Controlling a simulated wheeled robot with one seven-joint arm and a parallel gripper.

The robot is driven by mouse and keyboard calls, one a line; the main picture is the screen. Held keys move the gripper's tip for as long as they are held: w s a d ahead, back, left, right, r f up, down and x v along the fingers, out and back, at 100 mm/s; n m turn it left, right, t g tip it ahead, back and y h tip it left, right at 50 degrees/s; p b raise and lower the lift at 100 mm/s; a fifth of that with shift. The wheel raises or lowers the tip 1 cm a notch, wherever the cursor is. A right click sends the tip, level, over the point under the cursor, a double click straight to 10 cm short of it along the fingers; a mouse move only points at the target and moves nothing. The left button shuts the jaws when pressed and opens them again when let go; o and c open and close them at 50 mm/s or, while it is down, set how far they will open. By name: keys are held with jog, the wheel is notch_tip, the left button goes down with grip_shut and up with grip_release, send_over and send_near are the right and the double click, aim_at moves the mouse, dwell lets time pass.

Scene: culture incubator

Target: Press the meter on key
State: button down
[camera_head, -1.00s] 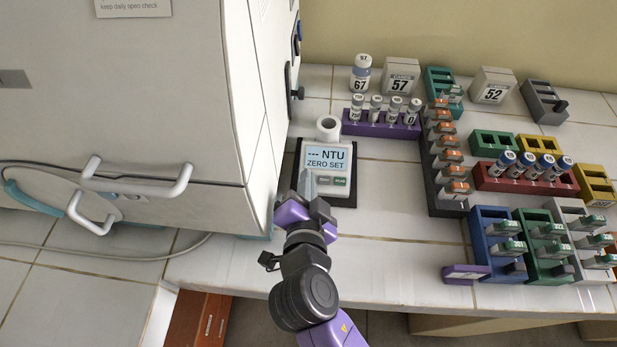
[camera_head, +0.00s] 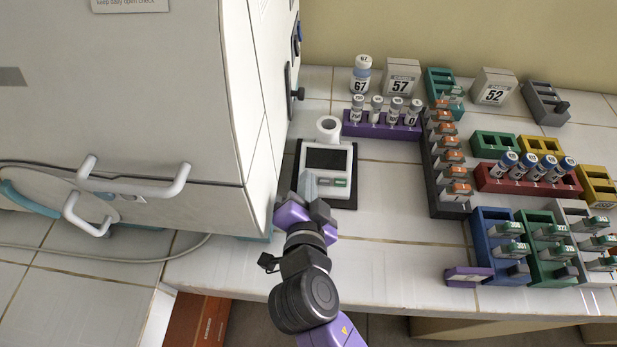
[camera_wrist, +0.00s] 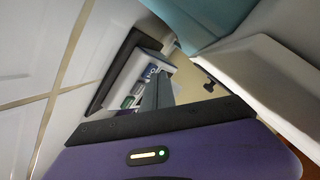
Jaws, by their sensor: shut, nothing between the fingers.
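The meter (camera_head: 342,168) is a white box on a dark base, standing on the tiled bench beside the large white cabinet. Its screen (camera_head: 326,159) is dark and blank. Below the screen sit a grey key (camera_head: 324,181) and a green key (camera_head: 340,182). My gripper (camera_head: 309,184) is shut and empty, with its tips at the meter's lower left, near the keys. In the wrist view the meter (camera_wrist: 119,87) shows just past my shut fingers, with its keys beside them. I cannot tell whether the tips touch a key.
The white incubator cabinet (camera_head: 130,90) stands close on the left, with handles. A purple rack (camera_head: 381,127) of capped vials is behind the meter.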

jog(key=shift+s+r, duration=0.2)
jog(key=shift+r, duration=0.2)
jog(key=s+r+p, duration=0.2)
jog(key=r, duration=0.1)
jog(key=r+p, duration=0.1)
jog(key=r, duration=0.1)
jog(key=shift+s+r, duration=0.15)
jog(key=shift+s, duration=0.25)
dwell(0.5)
